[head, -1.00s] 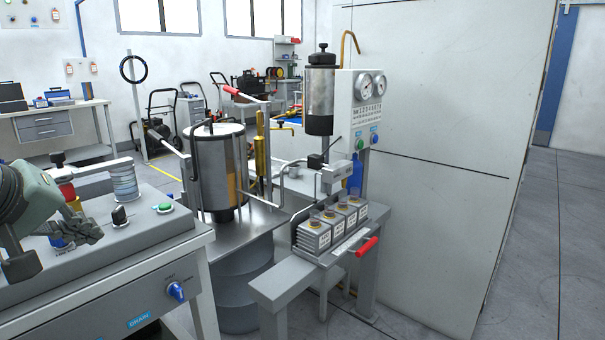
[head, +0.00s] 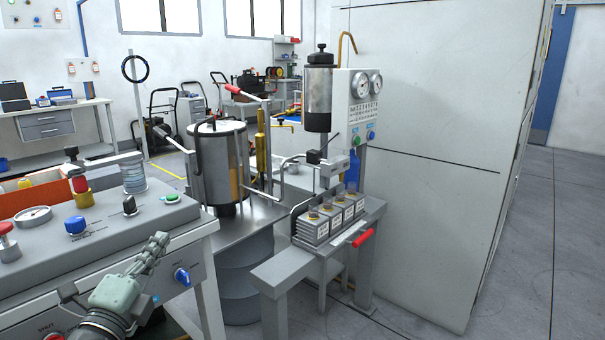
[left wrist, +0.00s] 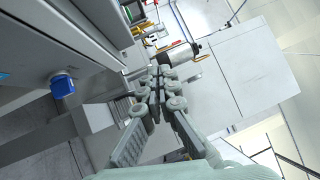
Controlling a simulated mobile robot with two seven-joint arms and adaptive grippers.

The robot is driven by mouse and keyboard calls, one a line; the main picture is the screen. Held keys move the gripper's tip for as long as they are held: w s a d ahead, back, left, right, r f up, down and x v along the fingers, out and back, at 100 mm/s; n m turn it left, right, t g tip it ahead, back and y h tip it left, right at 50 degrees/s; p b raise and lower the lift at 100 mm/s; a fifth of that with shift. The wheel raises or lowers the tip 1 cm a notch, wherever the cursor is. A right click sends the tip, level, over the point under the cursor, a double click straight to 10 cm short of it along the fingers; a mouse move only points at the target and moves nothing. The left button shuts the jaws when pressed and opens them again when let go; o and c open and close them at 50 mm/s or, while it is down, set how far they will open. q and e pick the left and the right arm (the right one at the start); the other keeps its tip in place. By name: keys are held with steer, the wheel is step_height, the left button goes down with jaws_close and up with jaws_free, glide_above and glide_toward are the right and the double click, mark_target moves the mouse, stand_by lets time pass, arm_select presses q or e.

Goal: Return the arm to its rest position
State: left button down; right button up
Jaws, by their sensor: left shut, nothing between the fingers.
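My left gripper (head: 158,245) is in the lower left of the head view, in front of the console's front face, with its shut fingers pointing up and away. In the left wrist view the gripper (left wrist: 160,75) shows its two fingers together with nothing between them. The grey test console (head: 120,225) stands on the bench to the left, with a blue knob, a black knob, a green button and a gauge on top. A blue knob (head: 183,277) on its front face is just right of my gripper; it also shows in the left wrist view (left wrist: 63,87). My right gripper is not in view.
A steel tank (head: 220,165) stands behind the console. A low grey bench (head: 285,275) with several labelled blocks and a red handle (head: 363,238) is at centre, beside a white cabinet (head: 440,170). Open floor (head: 515,285) lies to the right.

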arm_select(q)
steer(key=s+a+f+n+g+y, duration=0.2)
steer(key=s+f+n+g, duration=0.15)
steer(key=f, duration=0.45)
steer(key=s+a+f+n+g+y, duration=0.2)
steer(key=f+n, duration=0.3)
steer(key=f, duration=0.3)
steer(key=s+a+f+n+g+y, duration=0.1)
steer(key=s+a+f+n+g, duration=0.2)
steer(key=f, duration=0.6)
steer(key=s+d+f+n+g+h, duration=0.1)
steer(key=s+d+f+n+g, duration=0.2)
steer(key=s+f, duration=0.5)
steer(key=s+d+f+n+g, duration=0.3)
steer(key=s+f+n+g, duration=0.1)
steer(key=s+f, duration=0.5)
steer(key=shift+s+d+g+h, duration=0.35)
steer(key=shift+s+g, duration=0.4)
steer(key=shift+s, duration=0.45)
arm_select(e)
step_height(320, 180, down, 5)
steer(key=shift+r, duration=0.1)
